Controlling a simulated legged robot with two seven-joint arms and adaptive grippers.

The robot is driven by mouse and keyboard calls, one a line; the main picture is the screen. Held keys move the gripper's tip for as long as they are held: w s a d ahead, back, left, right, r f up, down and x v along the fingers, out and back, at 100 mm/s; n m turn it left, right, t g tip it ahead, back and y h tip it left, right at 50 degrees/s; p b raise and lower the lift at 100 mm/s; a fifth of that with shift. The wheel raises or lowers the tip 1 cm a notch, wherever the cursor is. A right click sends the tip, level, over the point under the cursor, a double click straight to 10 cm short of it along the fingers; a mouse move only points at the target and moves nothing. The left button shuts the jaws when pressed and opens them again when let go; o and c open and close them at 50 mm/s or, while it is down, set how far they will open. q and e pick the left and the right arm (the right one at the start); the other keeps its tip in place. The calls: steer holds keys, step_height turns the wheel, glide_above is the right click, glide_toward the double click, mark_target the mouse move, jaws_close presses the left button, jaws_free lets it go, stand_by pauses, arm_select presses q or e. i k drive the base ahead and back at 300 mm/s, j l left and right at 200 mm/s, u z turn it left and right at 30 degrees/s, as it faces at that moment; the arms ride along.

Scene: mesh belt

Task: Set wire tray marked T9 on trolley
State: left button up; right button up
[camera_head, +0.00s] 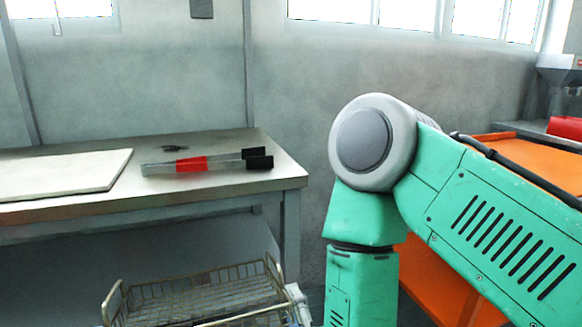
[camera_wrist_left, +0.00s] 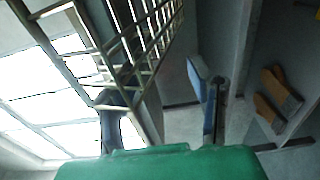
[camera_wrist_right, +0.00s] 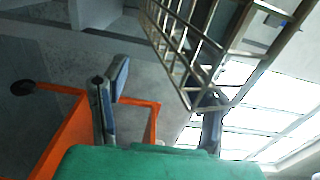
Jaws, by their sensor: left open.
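A brass-coloured wire tray (camera_head: 205,285) shows at the bottom of the head view, cut off by the frame edge. It also shows in the left wrist view (camera_wrist_left: 130,70) and the right wrist view (camera_wrist_right: 185,60). No T9 mark is legible. My left gripper (camera_wrist_left: 160,110) is open, its fingers apart on either side of the tray's edge. My right gripper (camera_wrist_right: 158,112) is open, with a tray corner between its spread fingers; a grey part of it (camera_head: 298,303) shows at the tray's right end. I cannot identify a trolley with certainty.
A metal bench (camera_head: 225,205) stands at the back left, bearing a pale board (camera_head: 65,172) and a red-and-grey tool with black grips (camera_head: 205,163). An orange structure (camera_head: 435,275) stands behind my right arm. Tan gloves (camera_wrist_left: 275,95) show in the left wrist view.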

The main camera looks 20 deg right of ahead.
mark_target(530, 158)
steer(key=z, duration=3)
steer(key=i+l+z, duration=0.1)
steer(key=i+z, duration=0.4)
steer(key=i, duration=2.65)
steer(key=i+u, duration=0.2)
steer(key=i, duration=0.25)
steer(key=i+l+u, duration=0.2)
steer(key=i, duration=0.25)
steer(key=u, duration=1.25)
